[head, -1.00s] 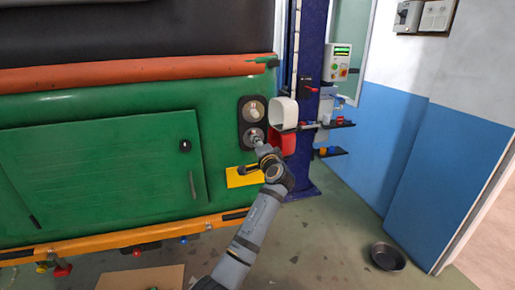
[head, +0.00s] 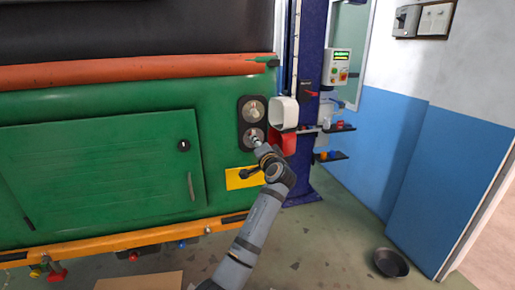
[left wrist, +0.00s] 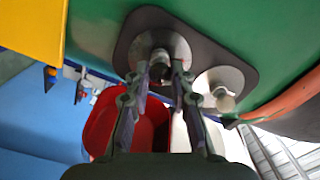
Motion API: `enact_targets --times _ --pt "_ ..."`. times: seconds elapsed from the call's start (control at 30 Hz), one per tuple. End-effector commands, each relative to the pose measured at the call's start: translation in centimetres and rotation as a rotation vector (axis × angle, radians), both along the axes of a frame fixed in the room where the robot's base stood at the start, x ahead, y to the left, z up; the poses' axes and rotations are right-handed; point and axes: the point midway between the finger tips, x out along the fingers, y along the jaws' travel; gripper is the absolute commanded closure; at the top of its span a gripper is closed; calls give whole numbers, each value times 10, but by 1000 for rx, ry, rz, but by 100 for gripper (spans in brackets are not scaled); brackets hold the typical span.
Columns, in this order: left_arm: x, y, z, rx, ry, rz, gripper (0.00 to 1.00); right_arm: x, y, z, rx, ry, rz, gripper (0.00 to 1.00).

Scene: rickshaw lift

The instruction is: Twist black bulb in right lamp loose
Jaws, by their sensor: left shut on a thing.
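A dark lamp panel (head: 241,124) with two round silver reflectors, one above the other, is on the right end of the green vehicle rear (head: 100,165). My left gripper (head: 257,144) reaches the lower reflector (head: 247,132). In the left wrist view, my left gripper (left wrist: 161,75) is shut on the dark bulb (left wrist: 160,58) in this reflector, its fingers on either side. The bulb is seated at the reflector's middle and partly hidden by the fingers. The other reflector (left wrist: 208,78) holds a pale bulb (left wrist: 223,101). My right gripper is out of view.
A white open-ended box (head: 284,112) and a red bin (head: 286,143) hang just right of the lamps, close to my gripper. A blue post (head: 311,60) with small shelves (head: 331,157) stands behind them. A dark bowl (head: 391,262) lies on the floor at right.

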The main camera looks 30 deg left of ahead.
Motion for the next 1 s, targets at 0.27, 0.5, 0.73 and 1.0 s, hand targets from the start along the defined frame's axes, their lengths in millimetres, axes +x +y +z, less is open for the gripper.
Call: enact_targets --times 0.27,0.5,0.73,1.0 --pt "0 0 -1 -58 -74 -1 92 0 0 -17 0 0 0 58" --pt "0 1 0 -108 -132 -1 92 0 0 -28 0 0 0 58" --pt "0 1 2 -123 -151 -2 92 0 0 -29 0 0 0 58" --pt "0 1 1 -130 -160 -1 92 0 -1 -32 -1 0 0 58"
